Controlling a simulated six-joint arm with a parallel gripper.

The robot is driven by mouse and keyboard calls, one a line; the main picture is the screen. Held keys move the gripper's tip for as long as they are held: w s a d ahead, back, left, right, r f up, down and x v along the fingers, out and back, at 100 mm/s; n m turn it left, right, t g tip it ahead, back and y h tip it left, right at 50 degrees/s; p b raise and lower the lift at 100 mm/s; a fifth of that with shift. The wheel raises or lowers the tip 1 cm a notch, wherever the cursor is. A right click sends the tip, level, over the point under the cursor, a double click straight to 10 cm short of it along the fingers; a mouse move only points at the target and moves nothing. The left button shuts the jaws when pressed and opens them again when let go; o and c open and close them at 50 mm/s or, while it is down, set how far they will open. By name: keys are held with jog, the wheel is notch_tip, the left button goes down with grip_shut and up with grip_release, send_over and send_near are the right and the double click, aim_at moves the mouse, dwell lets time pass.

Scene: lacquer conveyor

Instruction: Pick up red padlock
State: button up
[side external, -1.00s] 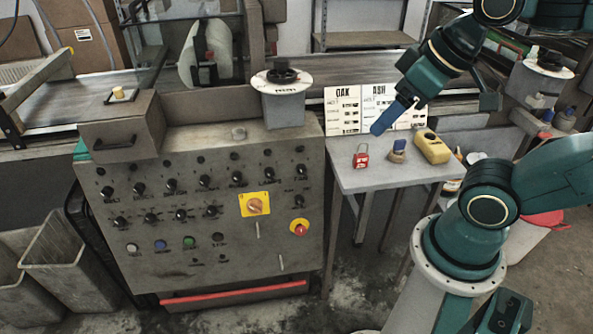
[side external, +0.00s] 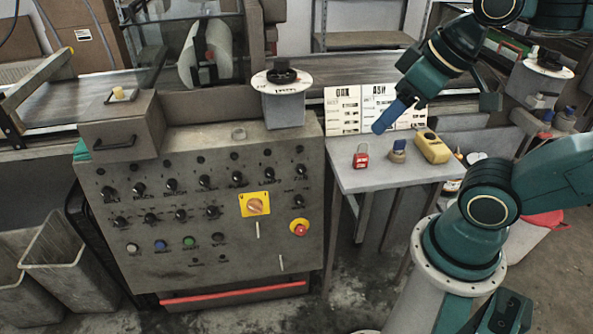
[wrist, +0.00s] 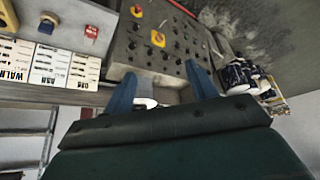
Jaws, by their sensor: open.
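The red padlock (side external: 361,161) stands near the left edge of the small grey table (side external: 385,181). It also shows at the upper left of the wrist view (wrist: 91,32). My gripper (side external: 379,128) points down and left above the table, higher than the padlock and apart from it. In the wrist view my gripper (wrist: 161,85) shows two blue fingers spread wide with nothing held between them. The padlock lies left of the fingers there.
A small blue-topped object (side external: 398,150) and a yellow container (side external: 431,147) stand right of the padlock. Label cards (side external: 343,110) stand behind the table. A large control panel (side external: 200,220) with knobs is on the left.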

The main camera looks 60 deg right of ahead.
jog(key=w+d+f+m+g+h, duration=0.2)
jog(key=w+d+f+m+g, duration=0.15)
jog(key=w+m, duration=0.3)
jog(key=w+d+f+m+g+h, duration=0.25)
jog(key=w+f+m, duration=0.2)
jog(key=w, duration=0.25)
jog(key=m+g+h, duration=0.5)
jog(key=m+h, duration=0.3)
jog(key=m, duration=0.4)
send_near(355, 162)
jog(key=shift+s+v, duration=0.2)
jog(key=shift+v, duration=1.35)
jog(key=shift+r, duration=0.1)
jog(key=shift+n, duration=0.3)
jog(key=shift+x, duration=4.25)
